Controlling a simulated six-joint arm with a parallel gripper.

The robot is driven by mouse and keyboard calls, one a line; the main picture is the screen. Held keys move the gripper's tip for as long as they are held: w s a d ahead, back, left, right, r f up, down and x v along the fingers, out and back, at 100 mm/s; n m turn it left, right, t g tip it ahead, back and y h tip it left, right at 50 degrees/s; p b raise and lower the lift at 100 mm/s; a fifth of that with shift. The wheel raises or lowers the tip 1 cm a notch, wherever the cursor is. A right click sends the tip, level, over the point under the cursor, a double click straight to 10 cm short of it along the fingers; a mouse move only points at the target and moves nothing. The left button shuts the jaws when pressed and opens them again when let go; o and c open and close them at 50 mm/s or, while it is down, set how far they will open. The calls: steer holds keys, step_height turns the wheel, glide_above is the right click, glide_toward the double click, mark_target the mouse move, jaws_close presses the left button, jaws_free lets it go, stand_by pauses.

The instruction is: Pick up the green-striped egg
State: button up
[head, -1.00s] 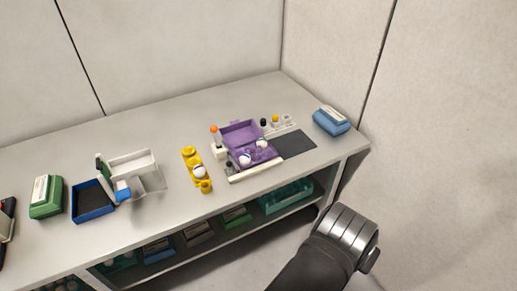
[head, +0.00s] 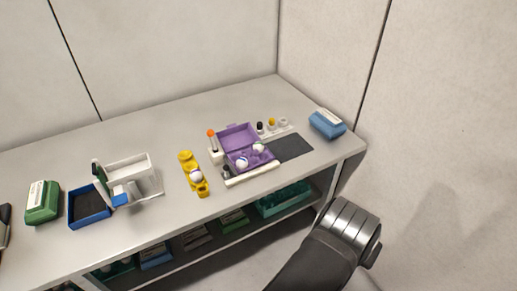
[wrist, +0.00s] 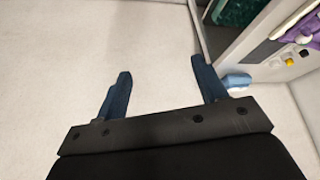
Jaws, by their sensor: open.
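No green stripe can be made out on any egg at this size. In the head view, one white egg with dark marking (head: 196,177) sits in the yellow holder (head: 187,158). Two pale eggs sit in the open purple carton (head: 238,135): one with blue marking (head: 242,163) at the front left, and one (head: 258,148) farther right. In the wrist view, my gripper (wrist: 161,82) has its two dark blue fingers spread wide with nothing between them. It is off the table to the right, over plain pale floor or wall, well away from the eggs.
A blue carton (head: 327,124) stands at the table's right end; it also shows in the wrist view (wrist: 236,80). A dark mat (head: 291,147) lies beside the purple carton. A blue tray (head: 90,222), a white stand and a green carton (head: 42,203) are at left. The shelf below holds cartons.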

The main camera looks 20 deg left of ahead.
steer(key=w+d+r+n, duration=0.4)
steer(key=w+r, duration=0.1)
steer(key=w, duration=0.6)
steer(key=w+d+r+n, duration=0.3)
steer(key=w+d+r, duration=0.15)
steer(key=w, duration=0.55)
steer(key=w+a+f+n+g, duration=0.1)
steer(key=w+a+f+n, duration=0.2)
steer(key=w+a+n, duration=0.55)
steer(key=w+a+f+n+g, duration=0.1)
steer(key=w+a+f+n, duration=0.15)
steer(key=w+a, duration=0.7)
steer(key=s+a+f+n+t+h, duration=0.1)
steer(key=s+a+f+n, duration=0.2)
steer(key=a, duration=1.1)
steer(key=a+f+n+h, duration=0.1)
steer(key=a+f+n, duration=0.35)
steer(key=a, duration=0.85)
glide_toward(257, 144)
steer(key=x, duration=0.4)
steer(key=shift+d+f, duration=0.3)
steer(key=shift+a+x, duration=0.2)
steer(key=shift+x, duration=2.45)
steer(key=c, duration=0.8)
